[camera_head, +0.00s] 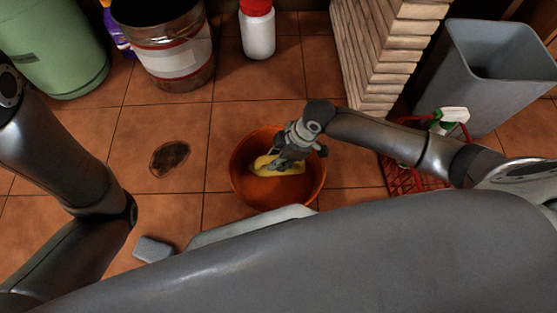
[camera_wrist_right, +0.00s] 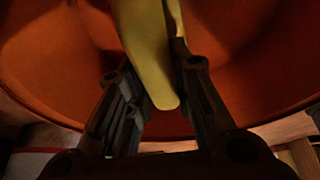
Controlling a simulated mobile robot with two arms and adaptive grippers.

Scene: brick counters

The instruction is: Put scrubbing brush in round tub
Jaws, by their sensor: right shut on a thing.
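An orange round tub (camera_head: 243,187) stands on the tiled floor in the middle of the head view. It also fills most of the right wrist view (camera_wrist_right: 50,70). A yellow scrubbing brush (camera_head: 262,168) shows within the tub's rim. My right gripper (camera_head: 280,165) reaches down over the tub and is shut on the brush. In the right wrist view the yellow brush (camera_wrist_right: 152,60) lies between the two dark fingers. Whether it touches the tub bottom is unclear. My left gripper is not in view; only the left arm shows.
A metal bucket (camera_head: 165,55), a white bottle with a red cap (camera_head: 257,32) and a green cylinder (camera_head: 50,45) stand at the back. A brick pillar (camera_head: 385,45), a grey bin (camera_head: 490,85) and a red crate (camera_head: 400,180) are on the right. A dark stain (camera_head: 170,158) marks the floor.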

